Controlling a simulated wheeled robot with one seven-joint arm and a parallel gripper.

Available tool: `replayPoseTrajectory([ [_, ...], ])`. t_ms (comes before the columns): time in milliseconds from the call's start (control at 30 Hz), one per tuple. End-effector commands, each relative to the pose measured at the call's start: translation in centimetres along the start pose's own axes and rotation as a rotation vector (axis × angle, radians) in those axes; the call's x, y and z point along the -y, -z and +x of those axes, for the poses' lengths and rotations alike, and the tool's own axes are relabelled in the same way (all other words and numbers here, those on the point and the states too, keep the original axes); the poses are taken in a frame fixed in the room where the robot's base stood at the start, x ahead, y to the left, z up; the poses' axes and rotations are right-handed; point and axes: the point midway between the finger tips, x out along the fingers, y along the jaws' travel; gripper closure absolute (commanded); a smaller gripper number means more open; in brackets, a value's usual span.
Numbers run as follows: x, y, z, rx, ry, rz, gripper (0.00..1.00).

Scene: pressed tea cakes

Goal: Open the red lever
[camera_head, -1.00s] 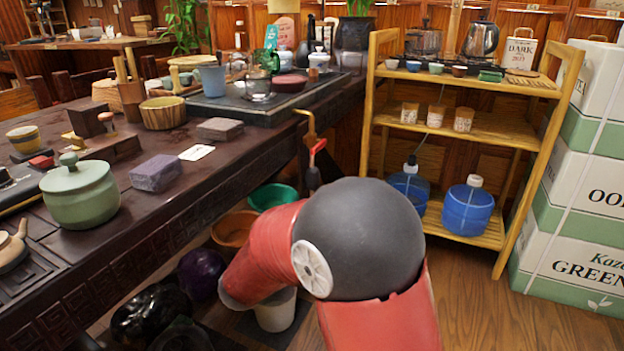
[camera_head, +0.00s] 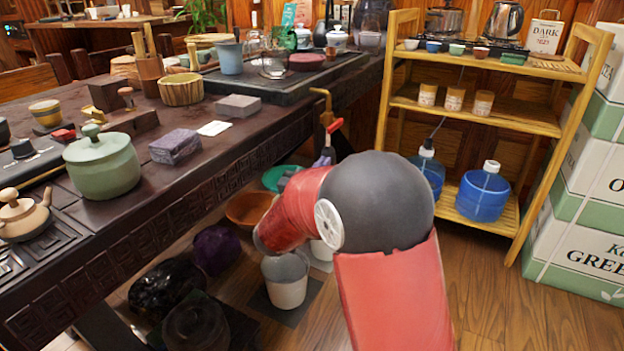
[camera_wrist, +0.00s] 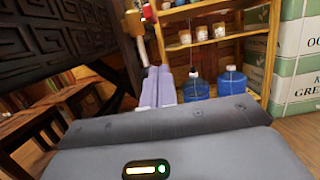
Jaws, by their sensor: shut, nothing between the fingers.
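The red lever (camera_head: 334,126) sits on a brass tap (camera_head: 322,98) at the edge of the dark tea table. In the wrist view the brass tap (camera_wrist: 134,22) and red lever (camera_wrist: 166,5) show at the top, beyond the fingertips. My gripper (camera_head: 325,157) is mostly hidden behind my arm in the head view; its pale purple fingers show just below the lever. In the wrist view my gripper (camera_wrist: 158,72) is shut and empty, its fingers together and pointing toward the tap. A gap to the lever seems to show; contact is not visible.
The dark table (camera_head: 200,183) runs along the left, with a green pot (camera_head: 102,165) on it. A white bucket (camera_head: 286,281) stands below. A wooden shelf (camera_head: 480,123) with blue water jugs (camera_head: 483,195) stands behind right. Stacked boxes (camera_head: 580,235) are at far right.

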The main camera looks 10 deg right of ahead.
Motion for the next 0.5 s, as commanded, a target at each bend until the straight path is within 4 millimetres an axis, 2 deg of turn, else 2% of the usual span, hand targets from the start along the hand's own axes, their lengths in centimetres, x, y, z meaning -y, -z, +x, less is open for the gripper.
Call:
replayPoseTrajectory([
  [33, 0.1, 0.1, 1.2, 0.001, 0.004, -0.001, 1.00],
  [133, 0.1, -0.3, 3.0, 0.001, 0.003, 0.001, 1.00],
  [200, 0.0, -1.8, 3.0, 0.003, 0.001, 0.004, 1.00],
  [300, 0.0, -2.8, 3.2, 0.001, 0.000, 0.002, 1.00],
  [500, 0.0, -3.9, 3.5, 0.001, 0.000, 0.000, 1.00],
])
